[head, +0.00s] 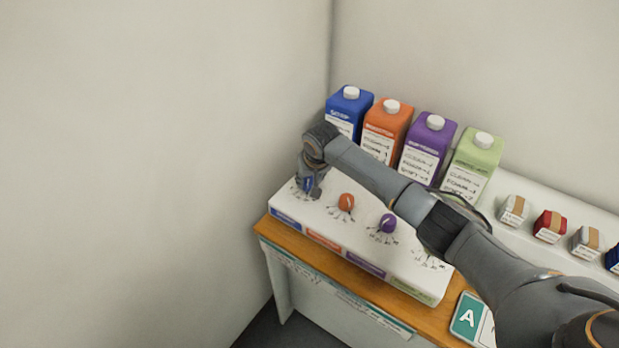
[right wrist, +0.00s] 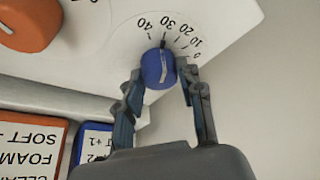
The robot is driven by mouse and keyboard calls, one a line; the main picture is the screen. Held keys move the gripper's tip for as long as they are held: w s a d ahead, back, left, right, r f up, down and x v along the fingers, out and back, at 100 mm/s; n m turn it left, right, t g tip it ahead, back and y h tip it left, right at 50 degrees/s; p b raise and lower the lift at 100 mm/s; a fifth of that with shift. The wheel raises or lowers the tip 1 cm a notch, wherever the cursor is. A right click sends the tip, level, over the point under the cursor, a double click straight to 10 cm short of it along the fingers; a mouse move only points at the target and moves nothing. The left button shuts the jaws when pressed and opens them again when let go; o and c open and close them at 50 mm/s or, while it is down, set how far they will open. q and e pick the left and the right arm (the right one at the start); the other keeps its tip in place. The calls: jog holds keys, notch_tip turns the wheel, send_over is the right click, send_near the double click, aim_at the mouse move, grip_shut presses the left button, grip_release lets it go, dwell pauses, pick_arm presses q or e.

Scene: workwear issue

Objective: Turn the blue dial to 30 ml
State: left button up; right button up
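The blue dial (right wrist: 158,68) is on the white panel (right wrist: 95,62), with a scale marked 0 to 40 around its far side. The pale line on the dial points toward the tick by the 30. My right gripper (right wrist: 161,76) has one finger on each side of the dial, the fingertips seeming to touch it. In the head view the right gripper (head: 310,182) reaches down over the blue dial (head: 307,185) at the panel's left end, mostly hiding it. My left gripper is not in view.
An orange dial (head: 346,202) and a purple dial (head: 388,223) sit to the right on the panel. Blue (head: 347,108), orange, purple and green cartons stand behind. Small wrapped packs (head: 550,226) are at the right. A wall is close on the left.

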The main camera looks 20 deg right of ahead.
jog(key=o, duration=0.5)
jog(key=shift+c, duration=0.2)
jog(key=v, duration=1.2)
jog(key=shift+f, duration=0.1)
